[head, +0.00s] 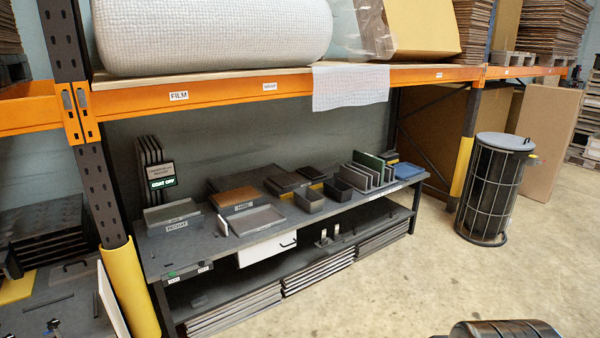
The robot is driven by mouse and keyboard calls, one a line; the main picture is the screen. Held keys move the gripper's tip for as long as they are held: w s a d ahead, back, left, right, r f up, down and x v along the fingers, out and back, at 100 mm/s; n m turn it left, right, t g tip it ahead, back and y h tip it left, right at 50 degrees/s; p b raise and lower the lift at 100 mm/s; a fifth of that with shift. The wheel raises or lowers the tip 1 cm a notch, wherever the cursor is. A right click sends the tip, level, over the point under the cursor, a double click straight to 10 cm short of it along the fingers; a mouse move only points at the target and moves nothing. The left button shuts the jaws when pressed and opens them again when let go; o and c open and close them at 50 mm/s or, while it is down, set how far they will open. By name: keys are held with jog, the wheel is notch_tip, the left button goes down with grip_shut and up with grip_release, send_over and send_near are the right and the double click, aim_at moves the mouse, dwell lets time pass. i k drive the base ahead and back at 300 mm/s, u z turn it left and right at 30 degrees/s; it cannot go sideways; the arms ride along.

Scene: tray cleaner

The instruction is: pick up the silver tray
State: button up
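No bright silver tray stands out; two shallow grey trays on the dark workbench (325,213) could fit the name. One grey tray (257,219) lies at the bench's front edge, left of centre, above a white drawer. The other grey tray (171,212) sits at the bench's left end, behind a small label. Both look flat and empty. I cannot tell which one is meant. My gripper is not in view.
A brown tray (233,197), dark bins (309,199) and upright plates (366,172) crowd the bench. An orange shelf beam (210,92) runs above it. A yellow post guard (129,292) stands at left, a wire bin (490,190) at right. Concrete floor is open in front.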

aim_at(249, 222)
jog(key=u, duration=0.25)
jog(key=i, duration=1.7)
jog(key=u, duration=0.8)
jog(key=i, duration=1.65)
jog(key=u, duration=0.3)
